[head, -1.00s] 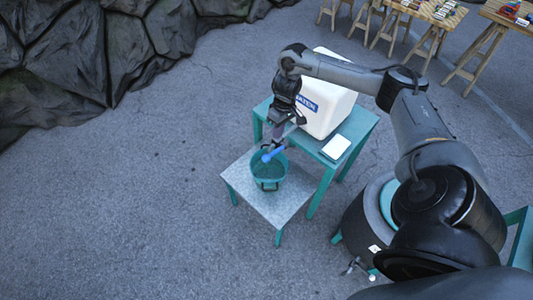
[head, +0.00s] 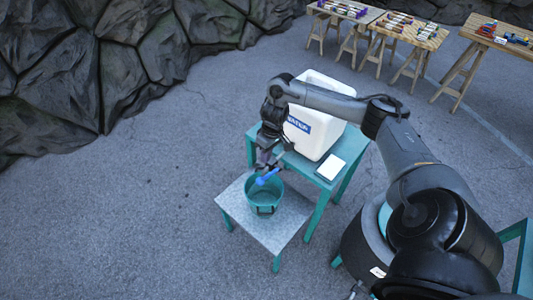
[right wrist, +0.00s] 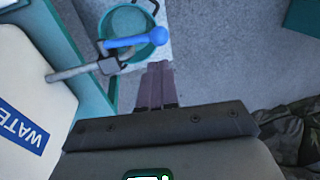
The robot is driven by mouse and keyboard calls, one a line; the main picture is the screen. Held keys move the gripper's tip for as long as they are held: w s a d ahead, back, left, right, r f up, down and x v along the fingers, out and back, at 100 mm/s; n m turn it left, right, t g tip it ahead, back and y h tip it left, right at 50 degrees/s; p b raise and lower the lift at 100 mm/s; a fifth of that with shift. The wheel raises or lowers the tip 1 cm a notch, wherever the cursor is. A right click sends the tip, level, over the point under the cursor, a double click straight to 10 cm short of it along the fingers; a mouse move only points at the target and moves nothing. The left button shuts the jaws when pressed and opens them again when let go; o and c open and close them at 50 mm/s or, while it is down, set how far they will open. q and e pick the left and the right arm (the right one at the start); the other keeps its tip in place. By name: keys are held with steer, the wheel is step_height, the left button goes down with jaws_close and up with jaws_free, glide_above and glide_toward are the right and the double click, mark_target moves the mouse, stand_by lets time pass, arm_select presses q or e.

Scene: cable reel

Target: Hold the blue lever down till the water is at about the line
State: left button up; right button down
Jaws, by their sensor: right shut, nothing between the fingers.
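The blue lever (head: 267,177) sits on the metal tap of the white water container (head: 311,127) and reaches out over the teal bucket (head: 264,210). In the right wrist view the lever (right wrist: 135,41) crosses over the bucket's opening (right wrist: 128,15). My right gripper (head: 262,166) is shut and empty, close to the lever. In the right wrist view its fingertips (right wrist: 157,66) are just beside the lever's rounded end; I cannot tell whether they touch it. The water level and the line in the bucket cannot be made out. My left gripper is not in view.
The container stands on a teal table (head: 352,150) with a white card (head: 331,167) beside it. The bucket stands on a lower grey-topped table (head: 235,210). Wooden tables (head: 410,35) with small items are at the back. Rocks (head: 60,75) line the left; open ground lies between.

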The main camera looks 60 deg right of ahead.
mark_target(261, 178)
steer(key=f, duration=0.3)
steer(key=a+f, duration=0.1)
steer(key=f, duration=0.6)
steer(key=shift+w+a, duration=0.4)
